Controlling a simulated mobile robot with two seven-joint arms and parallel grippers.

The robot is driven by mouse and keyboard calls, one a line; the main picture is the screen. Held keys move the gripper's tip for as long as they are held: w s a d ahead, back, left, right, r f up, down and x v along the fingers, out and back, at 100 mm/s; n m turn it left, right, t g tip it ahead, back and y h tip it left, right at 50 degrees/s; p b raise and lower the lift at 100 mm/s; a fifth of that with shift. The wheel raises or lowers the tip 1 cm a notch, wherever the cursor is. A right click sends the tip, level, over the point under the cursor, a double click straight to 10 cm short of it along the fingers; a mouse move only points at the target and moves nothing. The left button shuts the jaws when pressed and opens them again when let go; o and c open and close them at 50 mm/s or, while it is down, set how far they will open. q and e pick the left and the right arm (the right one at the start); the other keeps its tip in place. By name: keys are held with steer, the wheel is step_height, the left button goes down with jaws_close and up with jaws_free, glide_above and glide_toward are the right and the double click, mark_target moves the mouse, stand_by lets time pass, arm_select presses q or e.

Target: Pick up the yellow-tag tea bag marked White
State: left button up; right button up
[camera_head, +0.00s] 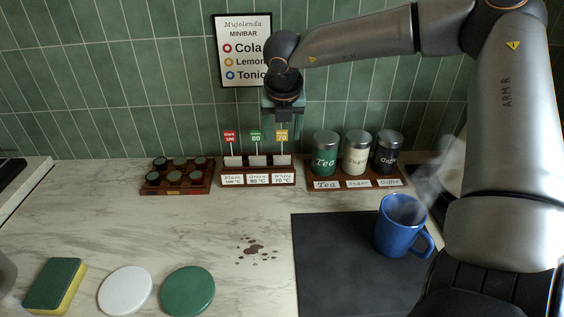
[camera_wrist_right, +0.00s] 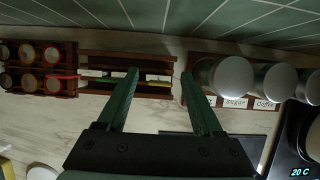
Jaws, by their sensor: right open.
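The yellow-tag tea bag (camera_head: 282,135) stands at the right end of a small wooden rack (camera_head: 258,182), above the label "White 70 °C". A red-tag bag (camera_head: 229,137) and a green-tag bag (camera_head: 255,136) stand to its left. My right gripper (camera_head: 282,120) is open and points down just above the yellow tag. In the right wrist view its two green fingers (camera_wrist_right: 160,72) are spread, with a thin yellow edge of the tag (camera_wrist_right: 158,81) showing between them. They look apart from the tag. My left gripper is out of view.
A capsule rack (camera_head: 178,188) stands left of the tea rack. Tea, sugar and coffee canisters (camera_head: 356,153) stand close on its right. A steaming blue mug (camera_head: 397,232) stands on a dark mat (camera_head: 335,275). A brown spill (camera_head: 254,248) marks the counter in front.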

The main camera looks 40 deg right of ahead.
steer(key=shift+c, duration=0.2)
jaws_close()
stand_by(0.4)
